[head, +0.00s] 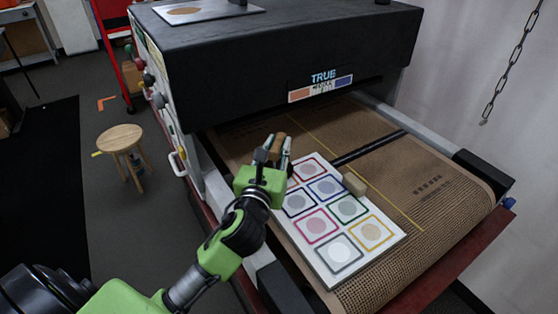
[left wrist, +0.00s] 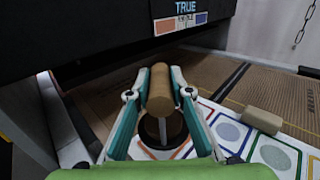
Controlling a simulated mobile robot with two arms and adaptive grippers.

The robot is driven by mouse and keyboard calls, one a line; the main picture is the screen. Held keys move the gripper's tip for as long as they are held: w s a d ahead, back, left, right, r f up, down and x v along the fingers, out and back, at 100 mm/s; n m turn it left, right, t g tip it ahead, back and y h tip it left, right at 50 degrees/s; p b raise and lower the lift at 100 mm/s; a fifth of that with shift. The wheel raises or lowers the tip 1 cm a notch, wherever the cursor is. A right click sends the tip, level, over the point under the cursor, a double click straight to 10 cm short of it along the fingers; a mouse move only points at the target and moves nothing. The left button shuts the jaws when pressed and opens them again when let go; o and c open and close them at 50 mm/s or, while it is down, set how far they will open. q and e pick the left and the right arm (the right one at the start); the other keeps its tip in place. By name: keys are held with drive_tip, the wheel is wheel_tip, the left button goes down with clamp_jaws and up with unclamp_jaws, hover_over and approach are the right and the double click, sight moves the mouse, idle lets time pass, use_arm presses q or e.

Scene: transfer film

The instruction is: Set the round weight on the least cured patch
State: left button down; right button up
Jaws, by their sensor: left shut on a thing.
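My left gripper (head: 281,147) is shut on a round wooden weight (left wrist: 160,90), a brown cylinder held between both fingertips. It also shows as a brown end in the head view (head: 279,139). The gripper is over the far left end of a white board (head: 377,254). The board bears several round patches in coloured square outlines: red (head: 309,170), blue (head: 326,187), dark blue (head: 298,203), green (head: 348,208), pink (head: 317,226), orange (head: 372,232) and grey (head: 340,250). The gripper hides part of the far left. My right gripper is not in view.
A tan block (head: 355,184) lies at the board's right edge. The board rests on a brown mesh belt (head: 420,200) running under a black dryer hood (head: 290,60). A stool (head: 120,139) stands on the floor at left. The belt's right side is clear.

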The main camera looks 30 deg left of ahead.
use_arm(q)
drive_tip(key=shift+w+a+f, duration=0.2)
drive_tip(key=shift+w+f, duration=0.6)
drive_tip(key=shift+w+f+b, duration=0.2)
drive_tip(key=shift+f+b, duration=0.2)
drive_tip(key=shift+f, duration=1.35)
drive_tip(key=c, duration=2.2)
unclamp_jaws()
drive_tip(key=shift+f, duration=0.35)
drive_tip(key=o, duration=0.4)
drive_tip(key=shift+s, duration=0.1)
drive_tip(key=shift+r, duration=0.15)
